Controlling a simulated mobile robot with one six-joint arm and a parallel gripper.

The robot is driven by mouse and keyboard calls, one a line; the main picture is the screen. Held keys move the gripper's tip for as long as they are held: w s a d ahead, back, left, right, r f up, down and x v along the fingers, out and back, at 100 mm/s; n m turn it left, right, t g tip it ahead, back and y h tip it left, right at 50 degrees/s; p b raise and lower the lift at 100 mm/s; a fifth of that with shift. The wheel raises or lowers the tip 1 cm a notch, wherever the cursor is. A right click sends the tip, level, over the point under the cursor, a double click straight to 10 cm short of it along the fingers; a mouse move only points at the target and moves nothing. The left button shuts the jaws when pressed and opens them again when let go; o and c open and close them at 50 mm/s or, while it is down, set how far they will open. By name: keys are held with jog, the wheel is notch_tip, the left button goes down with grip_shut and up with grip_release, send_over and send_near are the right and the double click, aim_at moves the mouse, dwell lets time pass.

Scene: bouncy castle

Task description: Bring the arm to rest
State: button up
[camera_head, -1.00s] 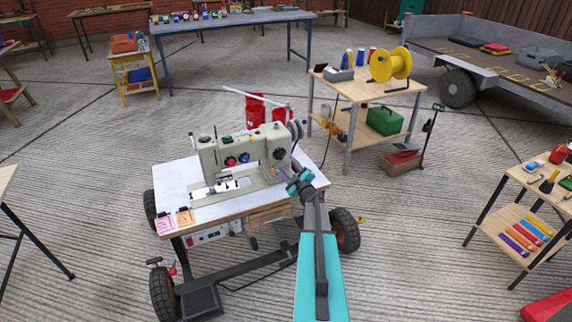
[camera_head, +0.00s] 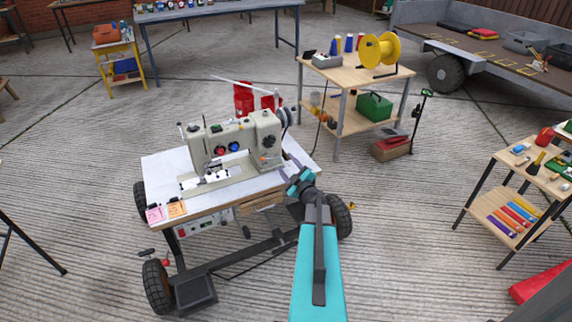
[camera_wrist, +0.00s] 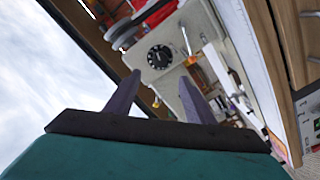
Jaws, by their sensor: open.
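My teal arm reaches forward from the bottom of the head view. My gripper (camera_head: 290,168) is at the right end of the white-topped sewing table (camera_head: 160,167), just right of the cream sewing machine (camera_head: 200,150). In the wrist view my gripper (camera_wrist: 158,95) shows two purple-grey fingers standing well apart, with nothing between them. The sewing machine (camera_wrist: 205,40) and its black dial appear beyond the fingers, tilted in that view. I cannot tell whether the fingers touch the machine or the table top.
A wooden cart (camera_head: 345,72) with a yellow spool (camera_head: 379,52) and green box (camera_head: 375,107) stands behind. A shelf table (camera_head: 500,160) is at the right. The sewing table has black wheels (camera_head: 158,285). Concrete floor (camera_head: 410,250) is clear between my arm and the shelf.

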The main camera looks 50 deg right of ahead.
dwell(0.4)
